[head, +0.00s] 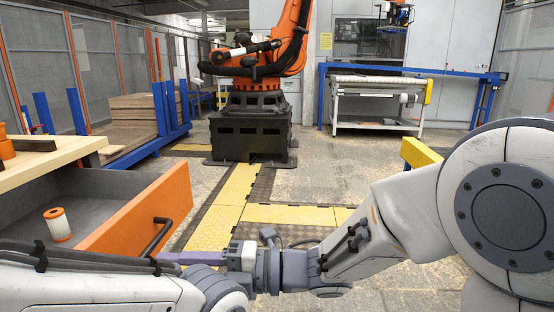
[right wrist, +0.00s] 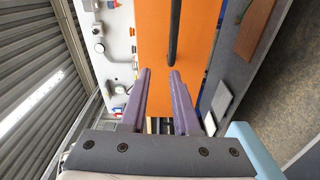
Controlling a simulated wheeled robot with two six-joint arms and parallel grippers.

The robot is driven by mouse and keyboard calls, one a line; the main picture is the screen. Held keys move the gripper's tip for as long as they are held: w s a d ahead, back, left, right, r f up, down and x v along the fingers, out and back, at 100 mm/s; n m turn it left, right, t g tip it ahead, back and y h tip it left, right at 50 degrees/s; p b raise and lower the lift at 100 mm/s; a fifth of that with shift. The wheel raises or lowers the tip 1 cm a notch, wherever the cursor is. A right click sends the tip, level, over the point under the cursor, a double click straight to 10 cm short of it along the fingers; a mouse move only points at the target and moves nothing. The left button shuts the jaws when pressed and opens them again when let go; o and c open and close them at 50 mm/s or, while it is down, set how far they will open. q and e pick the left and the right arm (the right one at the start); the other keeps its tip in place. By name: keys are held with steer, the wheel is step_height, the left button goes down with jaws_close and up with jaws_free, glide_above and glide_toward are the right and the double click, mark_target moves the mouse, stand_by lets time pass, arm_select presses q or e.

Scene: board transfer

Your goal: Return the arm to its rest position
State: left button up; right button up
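My right arm reaches in from the right in the head view. Its gripper (head: 190,257) has purple fingers pointing left, close to the lower end of the black drawer handle (head: 157,238). In the right wrist view the right gripper (right wrist: 159,72) is open, with a clear gap and nothing between its fingers. The handle (right wrist: 174,30) lies just beyond the fingertips; I cannot tell whether they touch. My left arm crosses the bottom left of the head view. Its gripper is not in view.
The orange-fronted drawer (head: 135,215) stands open under a wooden tabletop (head: 50,158). An orange-and-white cylinder (head: 57,225) stands inside it. A yellow bar (head: 420,153) is behind my right arm. An orange robot arm (head: 290,45) and a conveyor table (head: 380,82) stand farther back.

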steer(key=w+d+r+m+t+h+p, duration=0.45)
steer(key=r+m+p, duration=0.3)
steer(key=p, duration=0.35)
steer(key=w+d+r+m+t+h+p, duration=0.35)
steer(key=d+r+m+h+p, duration=0.2)
steer(key=m+p, duration=0.4)
steer(key=s+d+r+m+g+h+p, duration=0.2)
steer(key=s+d+r+m+p, duration=0.1)
steer(key=s+p, duration=0.3)
steer(key=s+d+r+m+g+h+p, duration=0.2)
steer(key=s+d+r+m+g+p, duration=0.1)
steer(key=s+p, duration=0.3)
steer(key=s+d+r+m+g+h+p, duration=0.3)
steer(key=s+r+m+p, duration=0.2)
steer(key=s, duration=0.3)
steer(key=shift+d+r+p, duration=0.25)
steer(key=shift+d+p, duration=0.1)
steer(key=shift+p, duration=0.2)
